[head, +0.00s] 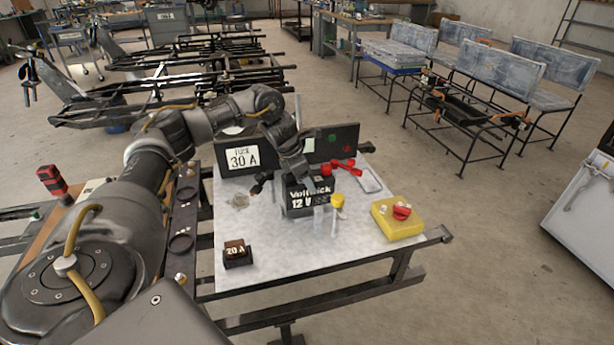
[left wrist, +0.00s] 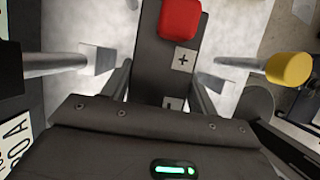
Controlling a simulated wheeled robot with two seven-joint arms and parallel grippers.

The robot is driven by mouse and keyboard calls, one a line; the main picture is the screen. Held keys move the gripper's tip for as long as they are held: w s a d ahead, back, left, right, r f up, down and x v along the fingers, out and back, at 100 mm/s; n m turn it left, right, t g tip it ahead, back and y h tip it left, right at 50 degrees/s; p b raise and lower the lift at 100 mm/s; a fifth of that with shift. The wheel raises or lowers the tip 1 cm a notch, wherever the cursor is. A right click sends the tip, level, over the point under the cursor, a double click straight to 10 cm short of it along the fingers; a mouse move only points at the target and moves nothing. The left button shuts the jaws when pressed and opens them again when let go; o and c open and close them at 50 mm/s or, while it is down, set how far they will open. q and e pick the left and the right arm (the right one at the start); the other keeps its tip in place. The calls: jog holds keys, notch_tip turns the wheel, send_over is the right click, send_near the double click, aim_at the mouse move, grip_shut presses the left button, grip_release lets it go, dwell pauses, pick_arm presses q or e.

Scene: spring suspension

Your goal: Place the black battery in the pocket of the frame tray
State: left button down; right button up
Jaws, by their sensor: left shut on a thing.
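The black battery (head: 301,196), lettered "12 V", is upright over the pale tray top (head: 285,250) on the black metal frame. I cannot tell whether its base touches the surface. My left gripper (head: 296,176) comes down on it from above and is shut on its upper part. In the left wrist view the battery's dark top (left wrist: 163,62) lies between the fingers, with a red cap (left wrist: 180,18) and plus and minus labels. The pocket cannot be made out; the battery and hand may hide it. My right gripper is not in view.
A dark upright "30 A" panel (head: 243,158) stands behind. The front middle is clear.

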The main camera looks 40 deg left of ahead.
pick_arm(q)
jog(key=shift+w+f, duration=0.1)
jog(key=shift+f, duration=1.55)
jog(key=c, duration=0.8)
grip_release()
jog(key=shift+s+f, duration=0.2)
jog(key=shift+f, duration=0.05)
jog(key=o, duration=0.4)
jog(key=shift+r, duration=0.1)
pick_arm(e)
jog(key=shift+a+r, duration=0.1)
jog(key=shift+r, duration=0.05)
pick_arm(q)
jog(key=v, duration=1.1)
jog(key=shift+d, duration=0.1)
jog(key=shift+s+r, duration=0.15)
jog(key=shift+r, duration=0.35)
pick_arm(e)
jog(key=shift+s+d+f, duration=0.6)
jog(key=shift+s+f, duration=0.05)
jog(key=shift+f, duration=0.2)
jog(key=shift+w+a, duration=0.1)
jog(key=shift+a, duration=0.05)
